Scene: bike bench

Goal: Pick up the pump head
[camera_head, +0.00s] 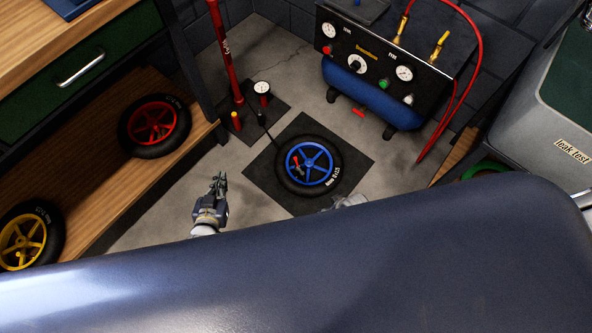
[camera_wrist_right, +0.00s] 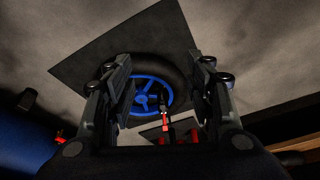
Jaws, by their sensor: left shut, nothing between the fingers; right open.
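The pump head (camera_head: 296,162), small with a red part, shows at the blue-spoked wheel (camera_head: 337,163), where a black hose from the floor pump (camera_head: 228,62) ends. In the right wrist view a red and black piece, likely the pump head (camera_wrist_right: 165,121), shows between and beyond the fingers of my right gripper (camera_wrist_right: 163,68), which is open and empty. Whether the head sits on the valve is too small to tell. In the head view my right gripper is mostly hidden behind my body. My left gripper (camera_head: 219,182) is shut and empty, left of the mat.
The wheel lies flat on a dark mat (camera_head: 262,176) on the concrete floor. A blue compressor (camera_head: 370,95) with gauges and a red hose stands behind it. A wooden shelf (camera_head: 100,187) on the left holds a red wheel (camera_head: 153,123) and a yellow wheel (camera_head: 22,238).

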